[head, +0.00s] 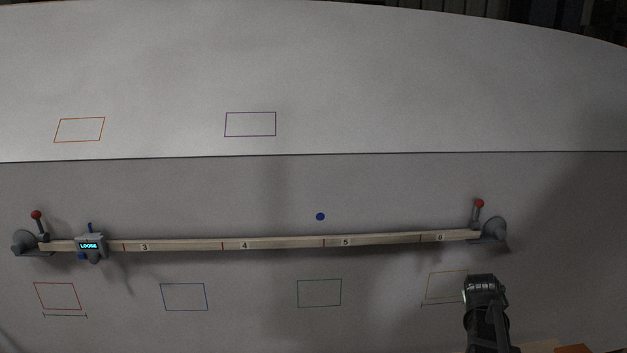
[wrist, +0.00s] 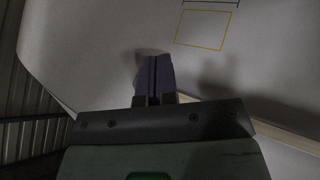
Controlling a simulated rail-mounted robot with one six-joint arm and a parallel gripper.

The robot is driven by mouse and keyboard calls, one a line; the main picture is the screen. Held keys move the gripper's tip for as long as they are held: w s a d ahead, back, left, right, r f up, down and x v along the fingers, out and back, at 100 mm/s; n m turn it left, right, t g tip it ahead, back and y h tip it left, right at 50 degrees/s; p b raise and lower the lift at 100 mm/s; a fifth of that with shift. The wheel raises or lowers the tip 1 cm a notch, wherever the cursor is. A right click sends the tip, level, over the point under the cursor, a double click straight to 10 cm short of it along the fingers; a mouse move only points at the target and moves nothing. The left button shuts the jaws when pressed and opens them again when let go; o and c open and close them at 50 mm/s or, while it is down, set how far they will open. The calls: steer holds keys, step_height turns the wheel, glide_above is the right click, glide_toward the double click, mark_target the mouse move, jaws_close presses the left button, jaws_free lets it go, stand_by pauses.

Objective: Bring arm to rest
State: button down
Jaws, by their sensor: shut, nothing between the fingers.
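My gripper (wrist: 154,62) shows in the wrist view with its two dark fingers together and nothing between them. It is over the pale hull surface, apart from the yellow outline (wrist: 205,30). In the head view my dark arm stands at the lower right, just below the yellow outline (head: 447,285) and partly covering its corner. The fingers cannot be made out there.
A wooden batten (head: 285,241) marked 3 to 6 runs across the hull (head: 330,80) between two grey holders with red-knobbed levers (head: 37,215) (head: 479,204). A grey device (head: 90,246) reading "LOOSE" sits at its left. A blue dot (head: 320,216) lies above the batten.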

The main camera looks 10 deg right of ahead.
steer(key=s+a+f+g+y, duration=0.1)
steer(key=s+a, duration=0.4)
steer(key=a, duration=0.6)
steer(key=s+a+f+n+g+y, duration=0.1)
steer(key=s+a, duration=0.4)
steer(key=a, duration=0.6)
steer(key=s+a+f+n+g+y, duration=0.1)
steer(key=s+a+f+g+y, duration=0.2)
steer(key=a, duration=0.9)
steer(key=shift+s+f+g+y, duration=0.15)
steer(key=shift+s+g+y, duration=0.25)
steer(key=shift+s+y, duration=0.5)
steer(key=shift+s+a, duration=0.1)
